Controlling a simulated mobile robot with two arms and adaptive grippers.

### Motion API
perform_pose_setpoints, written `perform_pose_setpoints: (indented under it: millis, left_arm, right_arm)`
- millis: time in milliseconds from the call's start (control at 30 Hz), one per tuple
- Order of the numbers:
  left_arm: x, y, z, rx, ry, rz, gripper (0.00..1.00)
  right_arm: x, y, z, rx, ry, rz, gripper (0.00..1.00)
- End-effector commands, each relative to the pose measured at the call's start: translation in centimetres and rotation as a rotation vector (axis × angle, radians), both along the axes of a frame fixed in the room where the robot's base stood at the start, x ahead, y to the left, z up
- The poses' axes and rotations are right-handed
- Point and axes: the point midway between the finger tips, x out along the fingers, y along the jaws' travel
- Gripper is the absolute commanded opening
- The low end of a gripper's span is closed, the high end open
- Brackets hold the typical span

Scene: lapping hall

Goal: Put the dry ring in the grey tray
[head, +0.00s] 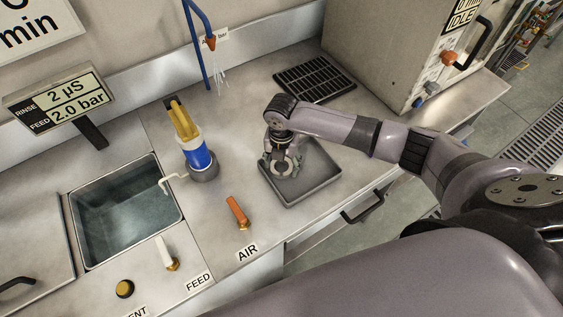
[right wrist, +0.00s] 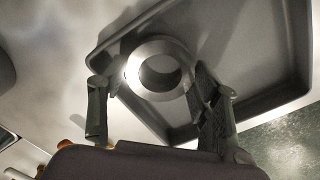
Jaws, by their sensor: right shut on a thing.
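A pale metal ring (head: 285,167) is held over the grey tray (head: 320,176) at the middle right of the bench in the head view. My right gripper (head: 280,161) is shut on the ring, pointing down within the tray's outline. In the right wrist view the ring (right wrist: 133,76) sits between the two fingers (right wrist: 152,95), with the tray (right wrist: 245,45) behind it. I cannot tell whether the ring touches the tray floor. No water shows clearly on the ring. My left gripper is out of view.
A black grate (head: 314,79) lies behind the tray, beside a large machine cabinet (head: 395,50). A blue and yellow tool (head: 198,155) stands left of the tray. A sink (head: 125,215) is at left. An orange lever (head: 237,210) sits near the front edge.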

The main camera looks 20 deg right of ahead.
Motion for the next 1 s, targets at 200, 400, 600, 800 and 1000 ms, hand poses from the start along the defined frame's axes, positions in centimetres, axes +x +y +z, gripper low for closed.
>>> perform_pose_setpoints:
  millis: [200,400,600,800,1000]
  left_arm:
    - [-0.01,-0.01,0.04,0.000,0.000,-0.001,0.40]
    - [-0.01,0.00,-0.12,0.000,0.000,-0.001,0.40]
    - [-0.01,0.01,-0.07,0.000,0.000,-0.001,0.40]
    - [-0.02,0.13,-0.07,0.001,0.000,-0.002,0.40]
    - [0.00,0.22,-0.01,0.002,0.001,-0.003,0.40]
  right_arm:
    - [0.04,0.05,-0.25,0.001,-0.002,0.001,0.17]
    - [-0.02,0.03,-0.61,0.000,0.000,0.001,0.58]
    - [-0.02,0.02,-0.54,0.000,0.000,0.001,0.71]
    - [-0.02,0.02,-0.52,0.000,0.000,0.001,0.77]
    - [-0.01,0.01,-0.41,0.000,0.000,0.001,0.77]
